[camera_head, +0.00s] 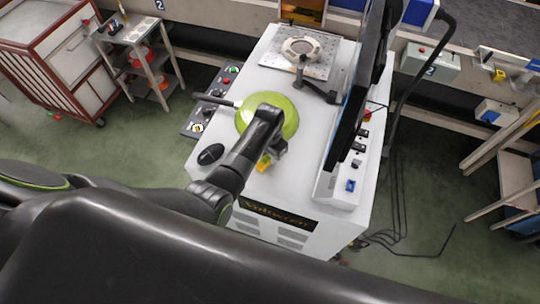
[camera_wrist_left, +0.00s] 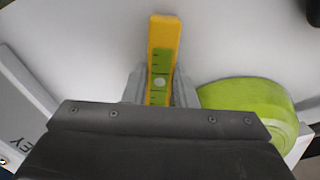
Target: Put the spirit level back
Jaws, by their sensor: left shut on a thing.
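The spirit level is a yellow bar with a green marked face. In the left wrist view the spirit level (camera_wrist_left: 163,50) stands out between the fingers of my left gripper (camera_wrist_left: 160,92), which is shut on it. In the head view a yellow end of the spirit level (camera_head: 263,163) shows beside my left gripper (camera_head: 277,150), over the front part of the white machine top. I cannot tell whether the level touches that surface. My left arm hides the rest of it. My right gripper is not in view.
A green pan (camera_head: 288,118) lies just beyond my left gripper, partly under my arm, its handle pointing left. A black mouse (camera_head: 210,154) lies left of the gripper. A dark monitor (camera_head: 352,110) and control box (camera_head: 338,185) stand at the right. A metal fixture plate (camera_head: 320,68) is behind.

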